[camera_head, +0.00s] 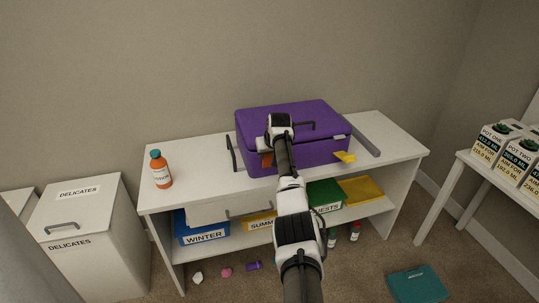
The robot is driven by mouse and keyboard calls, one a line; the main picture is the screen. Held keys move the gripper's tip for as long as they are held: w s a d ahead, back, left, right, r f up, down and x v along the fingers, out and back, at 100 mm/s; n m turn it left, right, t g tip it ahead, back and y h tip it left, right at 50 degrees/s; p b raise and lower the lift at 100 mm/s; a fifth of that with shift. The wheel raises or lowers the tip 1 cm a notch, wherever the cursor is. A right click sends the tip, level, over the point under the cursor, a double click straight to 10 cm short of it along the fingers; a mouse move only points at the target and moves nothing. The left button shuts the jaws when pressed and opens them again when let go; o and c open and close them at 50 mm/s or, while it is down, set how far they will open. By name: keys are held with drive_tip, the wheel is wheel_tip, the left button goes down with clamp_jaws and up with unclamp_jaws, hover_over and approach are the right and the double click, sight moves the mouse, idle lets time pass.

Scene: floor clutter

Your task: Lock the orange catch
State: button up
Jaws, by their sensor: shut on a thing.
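A purple case (315,153) with a closed lid stands on the white shelf unit. The orange catch (266,159) is on the left part of its front, partly hidden by my arm. A yellow catch (344,156) sticks out at the right of the front. My gripper (268,147) is at the front left of the case, at the orange catch, and is shut on it. The fingertips are mostly hidden behind my arm, so the exact angle of the catch cannot be told.
An orange bottle (161,170) stands at the left of the shelf top. Labelled bins, including a blue one (203,229), fill the lower shelf. Small items and a teal book (419,285) lie on the floor.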

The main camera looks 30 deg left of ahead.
drive_tip(key=o, duration=1.4)
drive_tip(key=b+v, duration=0.3)
drive_tip(key=v, duration=1)
drive_tip(key=shift+d+r, duration=0.15)
drive_tip(key=shift+r, duration=0.15)
drive_tip(key=shift+s, duration=0.15)
